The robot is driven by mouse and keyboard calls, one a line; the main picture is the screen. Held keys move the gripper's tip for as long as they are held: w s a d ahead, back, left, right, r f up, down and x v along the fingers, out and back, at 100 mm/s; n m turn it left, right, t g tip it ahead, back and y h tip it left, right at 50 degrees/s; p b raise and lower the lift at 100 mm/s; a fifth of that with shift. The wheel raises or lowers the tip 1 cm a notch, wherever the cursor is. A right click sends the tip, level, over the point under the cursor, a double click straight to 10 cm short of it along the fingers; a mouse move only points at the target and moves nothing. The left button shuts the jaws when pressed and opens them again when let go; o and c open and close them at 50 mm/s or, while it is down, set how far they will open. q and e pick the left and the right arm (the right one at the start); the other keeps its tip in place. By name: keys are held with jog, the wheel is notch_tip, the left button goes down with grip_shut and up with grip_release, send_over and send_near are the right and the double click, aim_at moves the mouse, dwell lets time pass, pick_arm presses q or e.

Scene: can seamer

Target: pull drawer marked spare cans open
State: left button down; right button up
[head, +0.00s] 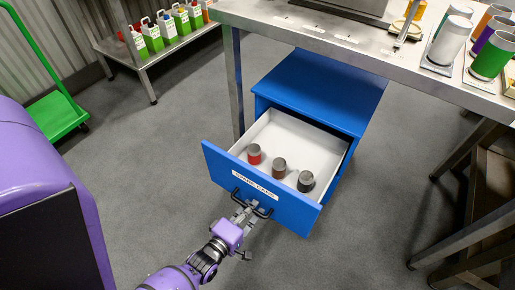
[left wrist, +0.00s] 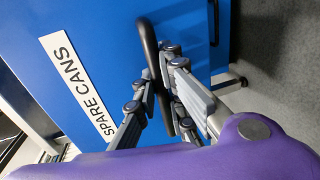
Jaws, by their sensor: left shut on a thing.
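The blue drawer marked SPARE CANS (head: 292,214) stands well open under the steel table in the head view. Its white inside holds a red can (head: 254,154), a brown can (head: 279,168) and a dark grey can (head: 305,181) in a row near the front. My left gripper (head: 250,210) is shut on the drawer's black handle (head: 237,192). In the left wrist view the fingers of the left gripper (left wrist: 165,85) sit on both sides of the handle (left wrist: 149,45), with the label (left wrist: 78,88) to the left. My right gripper is not in view.
The steel table (head: 300,32) stands above the blue cabinet (head: 315,90), with several cans at its right end. A dark stand (head: 480,200) is at the right. A low shelf (head: 165,45) and green cart (head: 55,115) are at the back left. Grey floor around the drawer front is clear.

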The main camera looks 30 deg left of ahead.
pick_arm(q)
jog(key=shift+s, duration=0.45)
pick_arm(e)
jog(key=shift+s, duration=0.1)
pick_arm(q)
jog(key=c, duration=1.8)
grip_release()
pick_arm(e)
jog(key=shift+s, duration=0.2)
pick_arm(q)
jog(key=v, duration=1.2)
jog(key=shift+s, duration=0.1)
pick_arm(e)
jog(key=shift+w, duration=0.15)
